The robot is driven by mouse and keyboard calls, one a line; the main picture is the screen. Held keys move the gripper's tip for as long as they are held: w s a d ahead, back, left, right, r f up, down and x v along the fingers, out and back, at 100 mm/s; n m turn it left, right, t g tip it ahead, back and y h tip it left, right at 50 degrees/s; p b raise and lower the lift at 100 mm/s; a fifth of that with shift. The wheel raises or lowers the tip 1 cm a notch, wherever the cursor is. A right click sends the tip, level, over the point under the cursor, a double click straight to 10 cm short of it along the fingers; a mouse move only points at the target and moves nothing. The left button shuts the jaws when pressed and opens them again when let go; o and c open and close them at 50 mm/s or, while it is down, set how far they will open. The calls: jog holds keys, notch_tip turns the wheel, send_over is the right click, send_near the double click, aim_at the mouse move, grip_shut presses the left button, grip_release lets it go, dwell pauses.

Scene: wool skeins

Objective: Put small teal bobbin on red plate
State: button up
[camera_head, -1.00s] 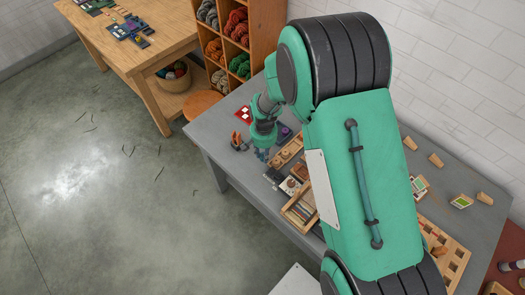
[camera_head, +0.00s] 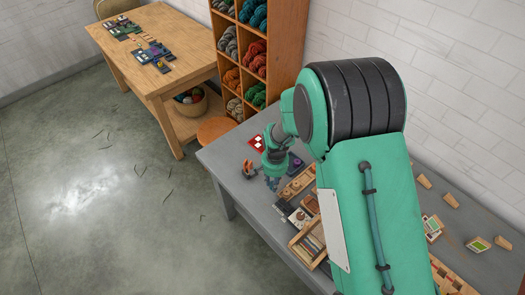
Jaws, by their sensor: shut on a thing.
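A small flat red plate (camera_head: 256,143) with pale marks lies on the grey table near its far left corner. My gripper (camera_head: 272,184) is low over the left part of the table, nearer the camera than the red plate and apart from it. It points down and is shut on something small. The held thing blends with the bluish fingertips; it fits the small teal bobbin, but its shape cannot be made out. No other teal bobbin shows on the visible table. My arm hides much of the table's middle and right.
An orange-and-dark item (camera_head: 249,169) stands left of my gripper, and a purple item (camera_head: 296,164) lies to its right. Wooden trays (camera_head: 308,243) crowd the table's front. A shelf of wool (camera_head: 262,45) and a wooden table (camera_head: 160,82) stand behind.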

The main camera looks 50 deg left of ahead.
jog(key=a+m, duration=0.1)
jog(key=m, duration=0.1)
jog(key=w+a+m, duration=0.1)
jog(key=m, duration=0.1)
jog(key=shift+a+b, duration=0.25)
jog(key=shift+b, duration=0.1)
jog(key=a+m, duration=0.2)
jog(key=m, duration=0.1)
jog(key=shift+w+m, duration=0.3)
jog(key=shift+w, duration=0.1)
jog(key=a+m, duration=0.1)
jog(key=m+b, duration=0.1)
jog(key=m, duration=0.1)
jog(key=shift+w+a+r+m, duration=0.1)
jog(key=shift+w+a+m, duration=0.2)
jog(key=shift+a, duration=0.1)
jog(key=a+m, duration=0.1)
jog(key=m, duration=0.2)
jog(key=shift+w+a+r, duration=0.2)
jog(key=shift+w+a, duration=0.1)
jog(key=shift+a, duration=0.05)
jog(key=shift+a, duration=0.1)
jog(key=b, duration=0.2)
send_over(260, 150)
jog(key=shift+s+f, duration=0.15)
jog(key=shift+f, duration=0.6)
